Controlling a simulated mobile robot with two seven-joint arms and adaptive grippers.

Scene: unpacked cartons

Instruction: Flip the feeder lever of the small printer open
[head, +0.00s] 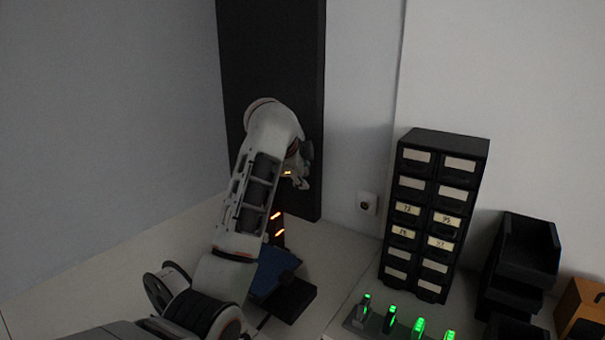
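My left arm rises from the lower left in the head view, and its wrist is bent over. My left gripper (300,180) is near the dark upright panel, partly behind the wrist, and I cannot tell if its fingers are open or shut. Below it, partly hidden by the arm, stands a dark device with glowing orange marks (278,226). It may be the small printer, but I cannot make out its shape. A feeder lever cannot be made out. My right gripper is not in view.
A blue piece (275,271) and a black block (292,300) lie beside my forearm. A black drawer cabinet (441,142) stands right of a wall socket (368,203). Green-lit units (418,328) stand in front. Black bins (529,262) and an orange box (580,300) are at right.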

